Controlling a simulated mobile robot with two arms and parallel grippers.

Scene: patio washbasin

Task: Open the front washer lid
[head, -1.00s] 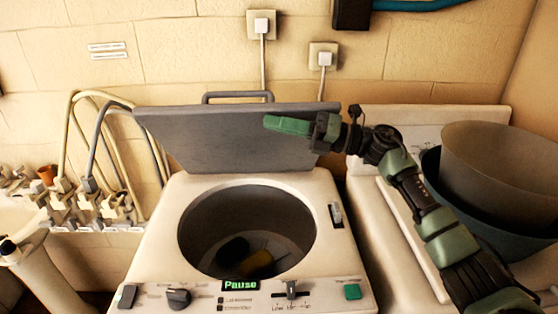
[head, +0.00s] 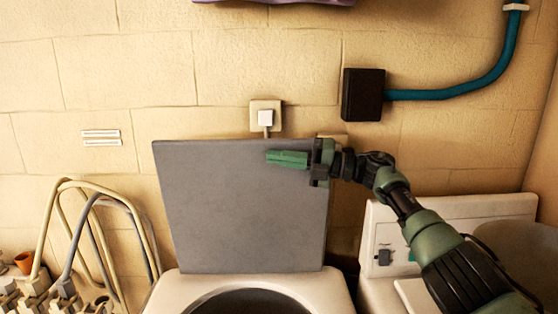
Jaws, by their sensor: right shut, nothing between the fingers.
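The front washer (head: 175,292) is at the bottom centre, and only the top rim of its round drum opening (head: 252,304) shows. Its grey lid (head: 230,215) stands raised, close to upright, in front of the wall. My right gripper (head: 270,158) is shut and empty, its green fingers pointing left across the upper right part of the lid's face. I cannot tell whether the fingers touch the lid. My left gripper is not in view.
A white panel with a grey knob (head: 384,257) is at the right behind my right arm. A grey bowl (head: 520,250) sits at the right edge. Hoses (head: 62,215) and taps are at the left. A dark wall box (head: 362,94) with a teal pipe is above.

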